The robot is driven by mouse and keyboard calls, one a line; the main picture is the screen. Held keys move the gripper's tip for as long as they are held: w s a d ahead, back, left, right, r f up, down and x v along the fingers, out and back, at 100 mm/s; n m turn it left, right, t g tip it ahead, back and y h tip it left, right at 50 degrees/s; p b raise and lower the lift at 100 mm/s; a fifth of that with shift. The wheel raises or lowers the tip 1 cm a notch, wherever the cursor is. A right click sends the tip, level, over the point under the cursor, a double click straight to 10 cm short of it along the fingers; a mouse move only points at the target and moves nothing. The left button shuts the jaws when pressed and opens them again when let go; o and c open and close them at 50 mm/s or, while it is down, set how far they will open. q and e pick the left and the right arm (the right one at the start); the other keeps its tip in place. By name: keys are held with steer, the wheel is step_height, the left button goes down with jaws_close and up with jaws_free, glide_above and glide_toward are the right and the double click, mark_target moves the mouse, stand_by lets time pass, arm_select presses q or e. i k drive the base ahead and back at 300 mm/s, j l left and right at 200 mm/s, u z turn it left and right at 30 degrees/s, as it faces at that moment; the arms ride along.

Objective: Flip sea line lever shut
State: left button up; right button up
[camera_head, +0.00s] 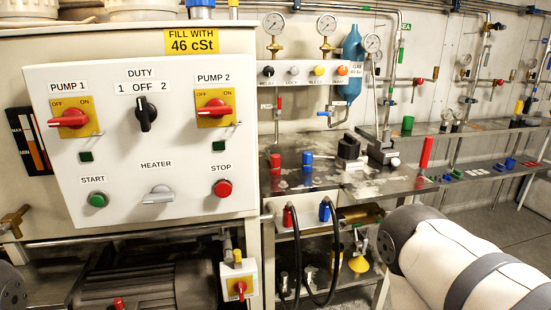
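A green label (404,28), whose letters seem to read partly "EA", is on the wall by a vertical pipe right of the gauges. I cannot tell which lever is the sea line one.
A white pump panel (145,190) fills the left. Dark hoses (334,262) hang below the bench. Clear floor (510,225) shows at right.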

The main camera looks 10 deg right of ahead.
mark_target(401, 51)
steer(key=i+l, duration=0.1)
steer(key=l, duration=0.3)
steer(key=i+l+z, duration=0.1)
steer(key=l, duration=0.3)
steer(key=i+l, duration=0.1)
steer(key=l, duration=0.35)
steer(key=i+l, duration=0.15)
steer(key=l, duration=0.25)
steer(key=i+l+z, duration=0.1)
steer(key=l, duration=0.3)
steer(key=i+l, duration=0.1)
steer(key=l, duration=0.3)
steer(key=i+l, duration=0.15)
steer(key=l, duration=0.25)
steer(key=i+l+z, duration=0.1)
steer(key=l, duration=0.3)
steer(key=i+l, duration=0.25)
steer(key=l, duration=0.25)
steer(key=i+l+z, duration=0.1)
steer(key=i+l, duration=0.2)
steer(key=l, duration=0.15)
steer(key=i+l, duration=0.25)
steer(key=l, duration=0.25)
steer(key=i+l+z, duration=0.1)
steer(key=i+l, duration=0.2)
steer(key=l, duration=0.15)
